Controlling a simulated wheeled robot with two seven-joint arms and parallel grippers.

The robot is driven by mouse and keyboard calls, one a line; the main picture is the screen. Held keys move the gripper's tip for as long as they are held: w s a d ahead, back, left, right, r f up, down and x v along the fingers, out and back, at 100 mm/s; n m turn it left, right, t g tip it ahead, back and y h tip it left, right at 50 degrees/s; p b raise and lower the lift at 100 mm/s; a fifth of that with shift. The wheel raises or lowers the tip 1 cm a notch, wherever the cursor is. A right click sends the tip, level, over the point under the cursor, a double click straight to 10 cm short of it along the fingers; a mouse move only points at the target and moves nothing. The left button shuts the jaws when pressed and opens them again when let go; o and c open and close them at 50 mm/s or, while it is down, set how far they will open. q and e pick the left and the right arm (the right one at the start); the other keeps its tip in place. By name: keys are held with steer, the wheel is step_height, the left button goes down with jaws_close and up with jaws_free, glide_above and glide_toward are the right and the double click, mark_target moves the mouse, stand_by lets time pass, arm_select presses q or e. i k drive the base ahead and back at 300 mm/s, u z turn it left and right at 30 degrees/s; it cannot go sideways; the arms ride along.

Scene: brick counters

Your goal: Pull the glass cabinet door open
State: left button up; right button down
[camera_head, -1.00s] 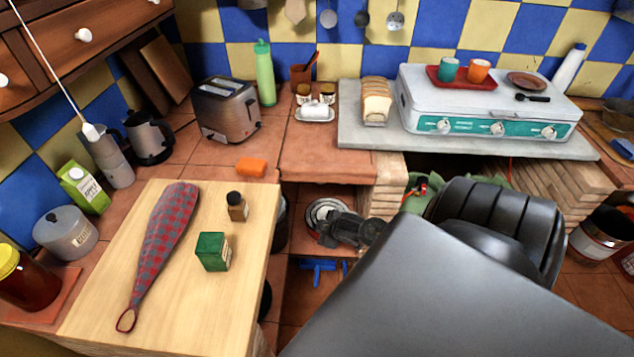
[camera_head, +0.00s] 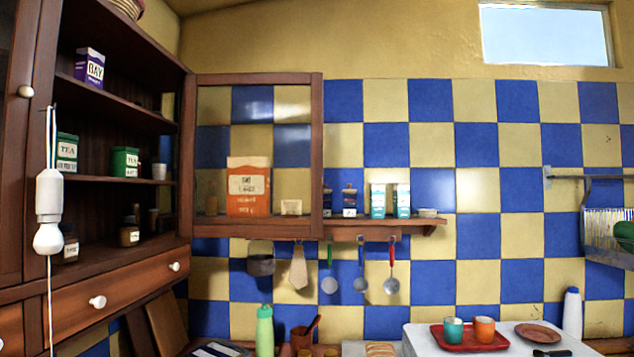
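The glass cabinet door (camera_head: 316,150), a brown wooden frame with a clear pane, stands open at the right edge of the wall cabinet (camera_head: 120,110). It is swung out so its pane faces me, and blue and yellow tiles and an orange box (camera_head: 248,188) show through it. The cabinet's shelves are uncovered. Another brown door or panel with a round white knob (camera_head: 25,91) shows at the far left. Neither gripper is in view.
Tins and jars, such as a purple tin (camera_head: 89,67), stand on the cabinet shelves. A white hanging lamp holder (camera_head: 49,210) is in front of the cabinet. Utensils hang below the wall shelf (camera_head: 385,228). A white stove (camera_head: 415,342) with a red tray (camera_head: 470,340) is at the bottom right.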

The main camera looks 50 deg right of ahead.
mark_target(189, 229)
steer(key=u, duration=1.7)
steer(key=k, duration=1.7)
steer(key=z, duration=1.9)
steer(key=i, duration=1)
steer(key=z, duration=0.05)
